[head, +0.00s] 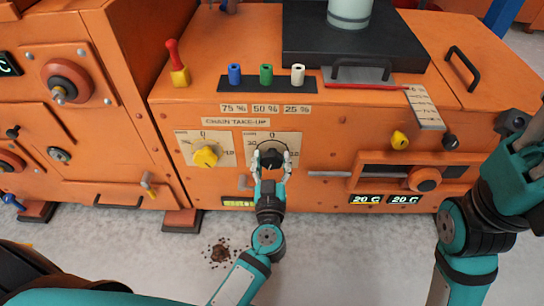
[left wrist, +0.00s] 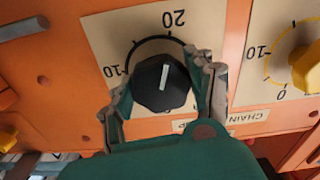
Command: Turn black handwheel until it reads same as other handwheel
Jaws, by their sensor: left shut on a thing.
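The black handwheel (head: 268,160) is an angular knob on a pale dial plate on the orange machine. It also shows in the left wrist view (left wrist: 160,86), with a white line running nearly up and down in that picture, towards the 20 side at its upper end. My left gripper (head: 271,155) is shut on it, one finger on each side; its fingers show in the left wrist view (left wrist: 160,95). The other handwheel, yellow (head: 205,156), sits on a like dial to its left in the head view; its exact reading is unclear.
A CHAIN TAKE-UP label (head: 235,122) is above the dials. Blue, green and white knobs (head: 266,75) stand on the ledge. Dirt (head: 220,252) lies on the floor.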

